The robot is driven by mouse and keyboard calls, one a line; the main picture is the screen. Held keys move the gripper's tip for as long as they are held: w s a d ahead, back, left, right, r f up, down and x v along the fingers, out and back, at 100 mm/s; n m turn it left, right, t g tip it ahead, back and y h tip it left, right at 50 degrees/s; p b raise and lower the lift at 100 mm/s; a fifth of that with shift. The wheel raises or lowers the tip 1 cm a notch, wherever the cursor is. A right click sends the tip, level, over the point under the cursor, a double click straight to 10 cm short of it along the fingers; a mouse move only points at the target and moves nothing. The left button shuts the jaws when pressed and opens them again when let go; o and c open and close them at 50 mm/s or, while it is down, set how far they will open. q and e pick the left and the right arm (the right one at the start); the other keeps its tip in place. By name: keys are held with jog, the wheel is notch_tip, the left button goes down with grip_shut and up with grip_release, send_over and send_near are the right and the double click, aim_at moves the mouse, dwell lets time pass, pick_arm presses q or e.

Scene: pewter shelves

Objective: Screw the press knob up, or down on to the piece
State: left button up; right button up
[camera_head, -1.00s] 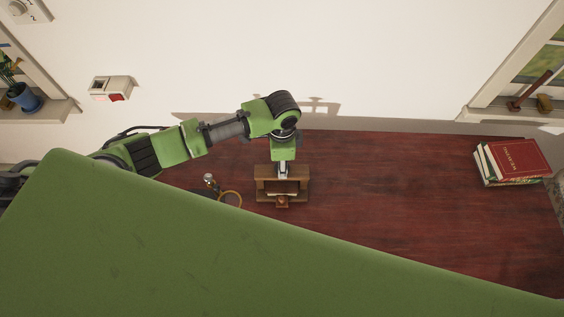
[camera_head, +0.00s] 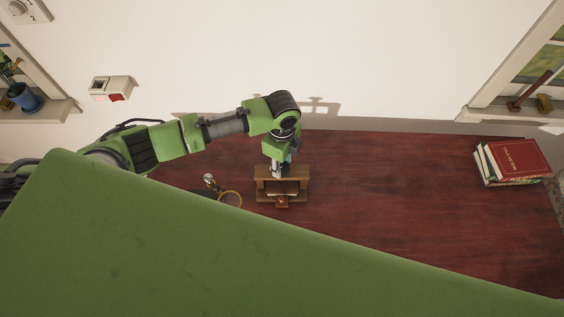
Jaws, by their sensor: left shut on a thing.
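The press (camera_head: 262,184) is a small brown wooden frame standing on the dark red table, near the middle of the view. Something pale lies low inside its opening. My left gripper (camera_head: 278,172) points down at the top of the press and is shut on the press knob. The knob itself is hidden by the gripper. My right gripper is not in view.
A large green panel covers the lower part of the view. A brass ring (camera_head: 231,192) and a small round silver item (camera_head: 209,179) are left of the press. Books (camera_head: 513,163) lie at the far right. The table (camera_head: 400,190) between is clear.

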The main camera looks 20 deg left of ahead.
aim_at(282, 167)
pick_arm(q)
jog(key=shift+w, duration=0.1)
dwell(0.3)
jog(key=o, duration=1.1)
notch_tip(282, 167, up, 12)
